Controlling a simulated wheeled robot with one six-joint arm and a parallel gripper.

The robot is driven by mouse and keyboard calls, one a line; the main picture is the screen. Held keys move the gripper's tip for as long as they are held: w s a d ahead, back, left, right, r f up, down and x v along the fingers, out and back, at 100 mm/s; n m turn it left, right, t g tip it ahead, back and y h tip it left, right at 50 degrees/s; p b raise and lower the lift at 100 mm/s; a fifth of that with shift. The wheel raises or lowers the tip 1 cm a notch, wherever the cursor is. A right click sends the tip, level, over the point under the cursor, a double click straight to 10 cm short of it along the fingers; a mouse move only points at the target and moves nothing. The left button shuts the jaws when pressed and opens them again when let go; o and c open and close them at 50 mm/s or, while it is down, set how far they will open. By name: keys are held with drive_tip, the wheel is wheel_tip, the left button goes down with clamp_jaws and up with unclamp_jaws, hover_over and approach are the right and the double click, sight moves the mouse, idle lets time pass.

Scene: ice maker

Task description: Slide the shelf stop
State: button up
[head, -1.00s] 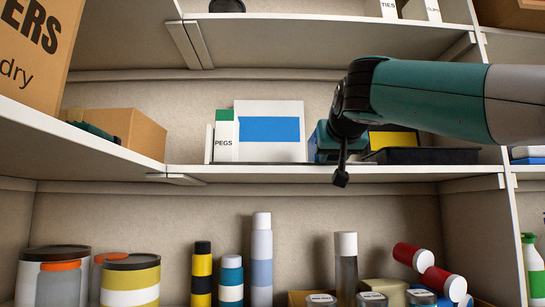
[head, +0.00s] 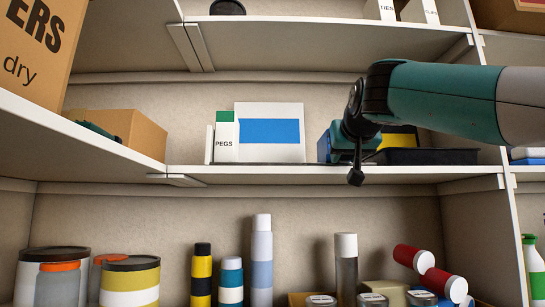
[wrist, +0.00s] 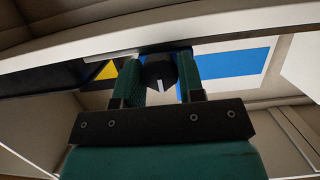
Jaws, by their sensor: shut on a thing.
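The shelf stop shows in the wrist view as a dark round knob (wrist: 160,72) with a pale mark, between my two teal fingers. My gripper (wrist: 158,76) is shut on this knob, just at the front edge of the middle shelf. In the head view my gripper (head: 341,152) is at the right part of that shelf, right of the white box with a blue label.
On the middle shelf (head: 240,175) stand the white box with a blue label (head: 270,150), a PEGS box (head: 224,145) and, to the right, a black tray (head: 428,157). A blue item (head: 323,149) is beside my gripper. Bottles and jars fill the shelf below.

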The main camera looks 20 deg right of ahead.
drive_tip(key=shift+s+d+b, duration=0.3)
drive_tip(key=shift+d, duration=0.55)
drive_tip(key=shift+s+d+b, duration=0.25)
drive_tip(key=shift+d, duration=0.55)
drive_tip(key=o, duration=1.2)
drive_tip(key=shift+a, duration=0.1)
drive_tip(key=s+a+b, duration=0.1)
drive_tip(key=s+a, duration=0.1)
drive_tip(key=s, duration=0.5)
drive_tip(key=shift+s+a, duration=0.2)
drive_tip(key=shift+s, duration=0.1)
